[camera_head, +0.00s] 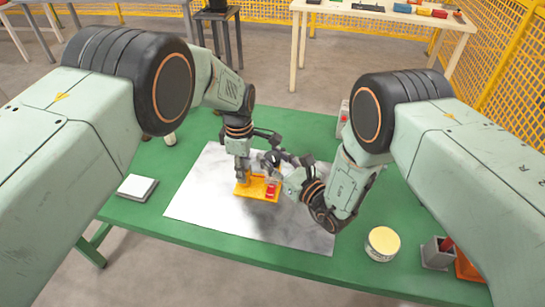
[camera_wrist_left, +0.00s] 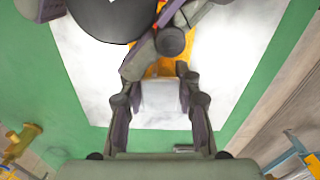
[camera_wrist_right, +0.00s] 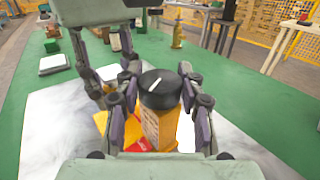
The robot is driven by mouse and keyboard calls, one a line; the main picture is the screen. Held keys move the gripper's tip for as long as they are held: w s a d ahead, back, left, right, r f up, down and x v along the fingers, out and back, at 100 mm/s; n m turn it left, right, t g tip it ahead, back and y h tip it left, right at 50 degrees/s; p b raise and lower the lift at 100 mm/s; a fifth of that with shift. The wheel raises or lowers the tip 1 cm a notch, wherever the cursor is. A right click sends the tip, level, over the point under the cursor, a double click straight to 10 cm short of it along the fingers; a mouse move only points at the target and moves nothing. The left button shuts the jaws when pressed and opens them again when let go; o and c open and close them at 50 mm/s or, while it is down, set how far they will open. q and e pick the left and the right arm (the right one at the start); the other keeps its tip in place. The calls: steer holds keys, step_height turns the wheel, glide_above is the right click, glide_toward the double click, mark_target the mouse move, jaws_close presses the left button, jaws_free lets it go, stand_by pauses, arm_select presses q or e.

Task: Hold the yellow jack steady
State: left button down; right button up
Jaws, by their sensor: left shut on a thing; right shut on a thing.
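The yellow jack (camera_head: 244,188) stands on the pale sheet (camera_head: 205,200) in the middle of the green table, with a red part (camera_head: 270,190) at its front right. My left gripper (camera_head: 242,175) comes down on its left side. In the left wrist view its fingers are closed around a pale grey block (camera_wrist_left: 160,98) at the jack's yellow body (camera_wrist_left: 160,68). My right gripper (camera_head: 275,168) reaches in from the right. In the right wrist view its fingers are around the black knob (camera_wrist_right: 160,88) with a white mark, on top of the yellow body (camera_wrist_right: 160,130). The grippers hide much of the jack.
A white square pad (camera_head: 137,187) lies at the table's left. A round tin with a yellow lid (camera_head: 382,243) and a grey holder (camera_head: 437,253) stand at the right. A bench (camera_head: 400,15) with coloured items is behind. The sheet's front is clear.

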steer(key=o, duration=1.2)
steer(key=shift+s+d, duration=0.1)
steer(key=v, duration=1.1)
steer(key=shift+s+d, duration=0.25)
steer(key=shift+s, duration=0.05)
